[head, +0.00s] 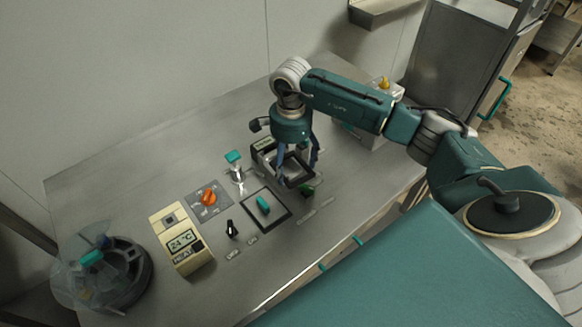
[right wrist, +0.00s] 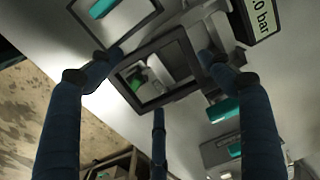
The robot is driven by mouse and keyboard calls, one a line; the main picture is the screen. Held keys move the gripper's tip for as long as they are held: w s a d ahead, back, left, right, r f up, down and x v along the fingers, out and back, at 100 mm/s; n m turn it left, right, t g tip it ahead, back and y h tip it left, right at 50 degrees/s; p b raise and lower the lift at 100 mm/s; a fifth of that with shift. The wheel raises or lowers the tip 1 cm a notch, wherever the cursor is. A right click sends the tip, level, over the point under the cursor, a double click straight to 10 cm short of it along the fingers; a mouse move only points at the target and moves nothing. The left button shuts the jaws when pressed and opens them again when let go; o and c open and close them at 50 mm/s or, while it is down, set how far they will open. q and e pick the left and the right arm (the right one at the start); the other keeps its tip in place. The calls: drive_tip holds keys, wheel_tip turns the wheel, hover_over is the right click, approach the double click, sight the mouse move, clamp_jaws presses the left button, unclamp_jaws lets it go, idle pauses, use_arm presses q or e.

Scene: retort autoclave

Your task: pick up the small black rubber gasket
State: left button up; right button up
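The small black rubber gasket (head: 290,185) is a square black frame. In the head view it sits between the fingers of my right gripper (head: 297,165), and it looks raised above the bench. In the right wrist view the gasket (right wrist: 172,93) lies between the three blue fingertips of my right gripper (right wrist: 160,72), which meet its outer edges. Grey parts and a green piece show through its opening. The thumb-side contact is hard to make out. My left gripper is not in view.
On the steel bench (head: 130,190) lie a larger black square outline around a teal handle (head: 263,205), an orange knob (head: 209,197), a beige temperature display (head: 180,240), a black switch (head: 231,229) and a round clear-covered device (head: 120,285). The bench's left rear is clear.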

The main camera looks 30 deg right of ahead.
drive_tip(key=shift+c, duration=0.8)
drive_tip(key=shift+w+r, duration=0.1)
drive_tip(key=shift+r, duration=0.45)
wheel_tip(320, 180, up, 19)
drive_tip(key=b, duration=0.2)
drive_tip(key=shift+f, duration=0.1)
